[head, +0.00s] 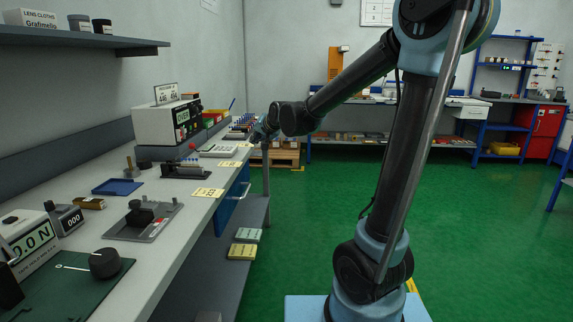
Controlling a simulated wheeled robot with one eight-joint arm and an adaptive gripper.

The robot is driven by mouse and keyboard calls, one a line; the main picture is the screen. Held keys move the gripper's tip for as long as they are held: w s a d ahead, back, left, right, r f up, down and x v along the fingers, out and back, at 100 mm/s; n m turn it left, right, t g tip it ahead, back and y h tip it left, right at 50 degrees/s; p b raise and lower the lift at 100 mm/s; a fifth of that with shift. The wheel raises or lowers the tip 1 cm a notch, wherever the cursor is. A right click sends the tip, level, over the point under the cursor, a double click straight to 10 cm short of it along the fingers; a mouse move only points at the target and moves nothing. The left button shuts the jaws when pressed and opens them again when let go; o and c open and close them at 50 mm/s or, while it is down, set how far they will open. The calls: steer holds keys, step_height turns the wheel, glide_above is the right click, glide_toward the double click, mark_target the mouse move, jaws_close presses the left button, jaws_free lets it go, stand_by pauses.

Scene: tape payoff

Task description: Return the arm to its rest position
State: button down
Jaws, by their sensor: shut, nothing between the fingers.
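My arm stands at the right on its light blue base, with its upper link (405,150) rising and its forearm (350,75) reaching down to the left. The dark wrist (296,118) hangs over the green floor, just right of the bench's far end. My gripper (262,131) is small at the arm's end, beside the bench edge. It is shut and holds nothing. Its fingers are too small to make out clearly.
The long grey bench (150,255) on the left carries a force display (30,240), a black fixture on a grey plate (145,217), a blue tray (117,187) and yellow labels. A blue drawer (232,196) sits under its edge. Green floor (480,230) is clear at the right.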

steer(key=s+d+f+g+h, duration=0.1)
steer(key=s+d+f, duration=0.1)
steer(key=s+d, duration=0.3)
steer(key=s+d+f+h, duration=0.2)
steer(key=s+d, duration=0.1)
steer(key=d, duration=0.5)
steer(key=s+d+f+g+h, duration=0.1)
steer(key=s+d+f+g, duration=0.1)
steer(key=s+d+f, duration=0.3)
steer(key=s+d+f+n+g+h, duration=0.1)
steer(key=s+d+f, duration=0.4)
steer(key=s, duration=0.9)
steer(key=s+d+f+n+g+h, duration=0.1)
steer(key=s+d+f+g, duration=0.2)
steer(key=s+d+f, duration=0.2)
steer(key=s+d, duration=0.3)
steer(key=s, duration=0.1)
steer(key=shift+s+d+f+g, duration=0.25)
steer(key=shift+d+f+g, duration=0.05)
steer(key=shift+f, duration=0.1)
steer(key=shift+w+f, duration=0.2)
steer(key=shift+w, duration=0.25)
